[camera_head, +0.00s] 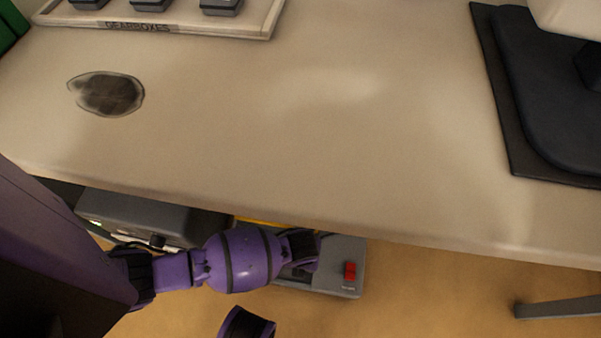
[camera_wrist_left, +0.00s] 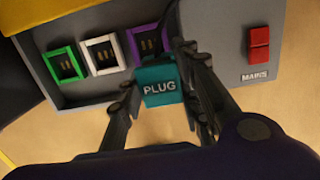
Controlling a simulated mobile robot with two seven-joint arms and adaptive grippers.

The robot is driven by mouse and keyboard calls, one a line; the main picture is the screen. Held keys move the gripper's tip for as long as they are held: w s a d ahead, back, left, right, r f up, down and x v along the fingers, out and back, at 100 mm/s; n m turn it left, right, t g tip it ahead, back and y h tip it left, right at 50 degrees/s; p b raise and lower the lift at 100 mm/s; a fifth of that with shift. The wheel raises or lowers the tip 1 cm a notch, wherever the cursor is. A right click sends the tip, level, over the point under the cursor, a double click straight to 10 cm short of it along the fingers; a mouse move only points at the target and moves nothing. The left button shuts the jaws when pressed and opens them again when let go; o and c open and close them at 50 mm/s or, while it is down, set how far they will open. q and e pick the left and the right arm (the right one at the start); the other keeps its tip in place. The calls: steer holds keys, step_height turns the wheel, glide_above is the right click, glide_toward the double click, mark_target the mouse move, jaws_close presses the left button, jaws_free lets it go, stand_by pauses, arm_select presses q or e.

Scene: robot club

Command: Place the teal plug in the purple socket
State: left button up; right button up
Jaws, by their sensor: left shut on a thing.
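The teal plug (camera_wrist_left: 159,87), marked PLUG, is in the left wrist view, held between the two fingers of my left gripper (camera_wrist_left: 160,92). A dark cord runs up from it. The purple socket (camera_wrist_left: 148,41) is just above the plug in that view, on a grey panel, and the plug overlaps its lower edge. I cannot tell whether they touch. In the head view my left arm reaches below the table edge to the grey panel, and the plug and socket are hidden there. My right gripper is not clearly seen.
The grey panel (camera_wrist_left: 213,83) also carries a white socket (camera_wrist_left: 104,54), a green socket (camera_wrist_left: 65,65) and a red switch (camera_wrist_left: 258,44) marked MAINS. It sits below the table (camera_head: 300,120). A grey box (camera_head: 150,216) stands left of it, and a tray (camera_head: 190,30) marked GEARBOXES is on the table.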

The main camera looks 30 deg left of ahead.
arm_select(q)
steer(key=f, duration=0.1)
steer(key=w+a, duration=0.1)
steer(key=f+b, duration=0.1)
steer(key=shift+w+a+f, duration=0.25)
steer(key=shift+f, duration=0.05)
steer(key=f, duration=0.1)
steer(key=f+b, duration=0.2)
steer(key=f, duration=0.1)
steer(key=shift+w+a, duration=0.35)
steer(key=shift+f+b, duration=0.2)
steer(key=shift+b, duration=0.15)
steer(key=shift+w+r, duration=0.1)
steer(key=o, duration=1.1)
steer(key=shift+o, duration=0.4)
